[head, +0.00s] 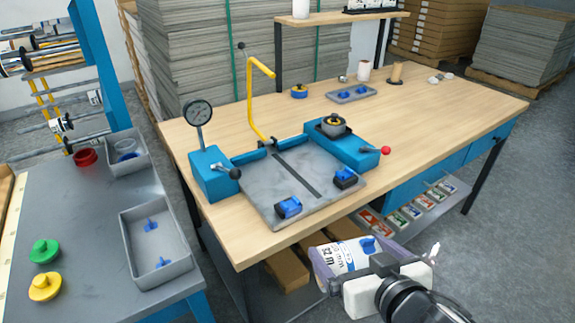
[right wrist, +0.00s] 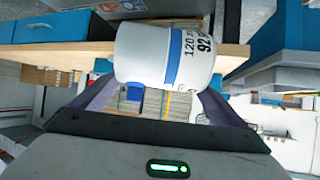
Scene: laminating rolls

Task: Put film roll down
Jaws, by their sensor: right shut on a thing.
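The film roll (head: 340,254) is a white cylinder with a blue band and dark print. It is in the lower middle of the head view, in front of the wooden table's front edge. My right gripper (head: 345,268) is shut on it and holds it on its side. In the right wrist view the roll (right wrist: 170,52) lies between the two fingers, and part of its underside is hidden. The blue laminating device with a grey plate (head: 297,195) stands on the table behind the roll. My left gripper does not show.
The wooden table (head: 440,117) has free room on its right half. A grey tray (head: 351,94) with blue parts is at its back. A grey side table (head: 85,205) at left holds bins and green and yellow knobs. A lower shelf (head: 400,222) holds small coloured boxes.

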